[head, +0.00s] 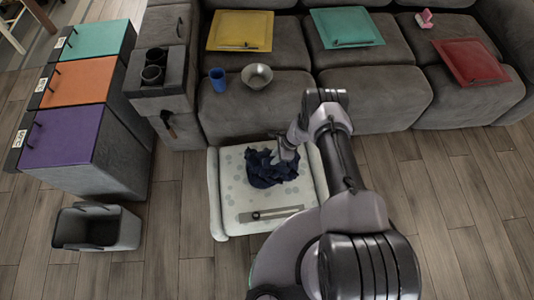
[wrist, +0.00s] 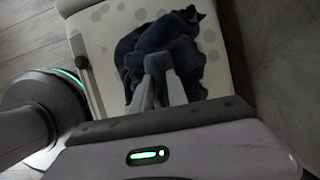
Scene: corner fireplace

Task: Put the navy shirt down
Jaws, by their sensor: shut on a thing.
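The navy shirt (head: 270,168) is a crumpled dark bundle over the white, grey-dotted padded cushion (head: 235,205) on the floor in front of the sofa. My gripper (head: 287,150) reaches down to the shirt's upper right part and is shut on it. In the wrist view the shirt (wrist: 175,45) spreads around and beyond the fingers of my gripper (wrist: 162,85), over the dotted cushion (wrist: 95,25). I cannot tell whether the shirt's underside rests fully on the cushion.
The grey sofa (head: 375,100) stands close behind. On it are a blue cup (head: 217,79), a metal bowl (head: 257,76) and several colored trays. A grey open bin (head: 125,228) and lidded bins stand left. Floor is clear at right.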

